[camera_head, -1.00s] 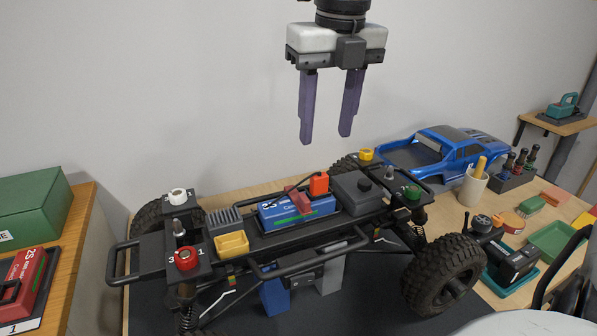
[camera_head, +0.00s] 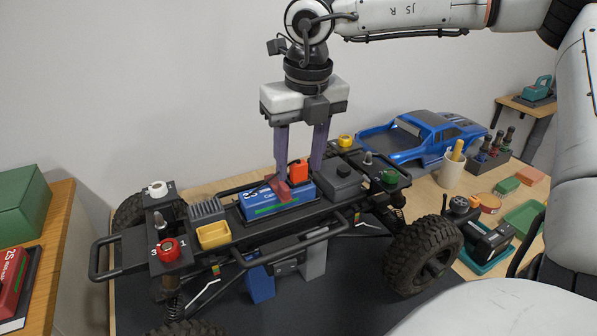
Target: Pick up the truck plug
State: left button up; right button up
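The truck plug looks to be the orange-red block (camera_head: 298,171) on the truck chassis, just behind the blue battery (camera_head: 262,202). My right gripper (camera_head: 300,172) comes down from above with its two purple fingers apart. The orange block shows between the fingertips; I cannot tell whether either finger touches it. A translucent red piece (camera_head: 284,192) lies over the battery, close to the left fingertip. My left gripper is not in view.
The black truck chassis (camera_head: 300,232) stands on a dark mat with big tyres (camera_head: 424,256). A grey-black box (camera_head: 343,180) sits right of the orange block. The blue truck body (camera_head: 425,137) lies behind at right.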

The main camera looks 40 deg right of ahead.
jog(key=c, duration=1)
jog(key=shift+o, duration=0.2)
jog(key=shift+r, duration=0.1)
